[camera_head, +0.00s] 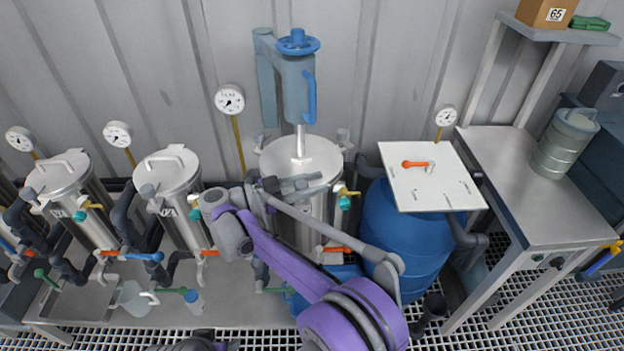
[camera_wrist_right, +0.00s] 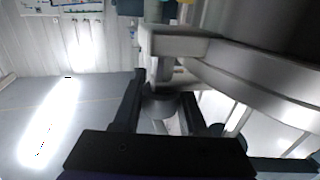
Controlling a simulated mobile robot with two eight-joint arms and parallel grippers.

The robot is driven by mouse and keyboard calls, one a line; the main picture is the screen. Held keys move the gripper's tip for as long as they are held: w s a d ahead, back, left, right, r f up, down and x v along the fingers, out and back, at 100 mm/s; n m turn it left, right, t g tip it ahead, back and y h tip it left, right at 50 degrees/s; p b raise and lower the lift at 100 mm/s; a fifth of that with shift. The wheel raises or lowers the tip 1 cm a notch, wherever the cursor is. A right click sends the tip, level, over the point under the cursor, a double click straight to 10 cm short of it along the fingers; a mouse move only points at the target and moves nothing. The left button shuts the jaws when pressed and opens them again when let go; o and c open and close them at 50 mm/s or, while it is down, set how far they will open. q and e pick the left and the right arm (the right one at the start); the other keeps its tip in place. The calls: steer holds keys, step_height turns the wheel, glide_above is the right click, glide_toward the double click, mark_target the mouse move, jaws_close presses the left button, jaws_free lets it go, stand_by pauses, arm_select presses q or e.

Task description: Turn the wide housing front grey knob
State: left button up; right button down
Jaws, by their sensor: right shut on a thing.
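The wide housing (camera_head: 290,222) is the broad steel vessel at the middle of the head view, partly covered by my right arm. My right gripper (camera_head: 268,192) is at the upper front of this housing, partly hidden by its own arm. In the right wrist view, the right gripper (camera_wrist_right: 162,98) has its two dark fingers on either side of a round grey knob (camera_wrist_right: 160,104) and is shut on it. The knob sits below a pale metal block (camera_wrist_right: 178,42) beside the curved steel band. In the head view the knob cannot be made out. My left gripper is not in view.
Narrower steel vessels (camera_head: 172,172) with pipes and coloured valve handles stand to the left. A blue drum (camera_head: 405,235) with a white board (camera_head: 425,180) on top is to the right. A blue lifting column (camera_head: 297,85) rises behind the lid. A steel table (camera_head: 520,190) stands far right.

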steer(key=shift+s+m+g, duration=0.1)
steer(key=shift+m+g, duration=0.5)
steer(key=shift+g, duration=0.3)
steer(key=shift+s+d+r+g+h, duration=0.1)
steer(key=shift+g+h, duration=0.2)
steer(key=shift+c, duration=2.2)
jaws_free()
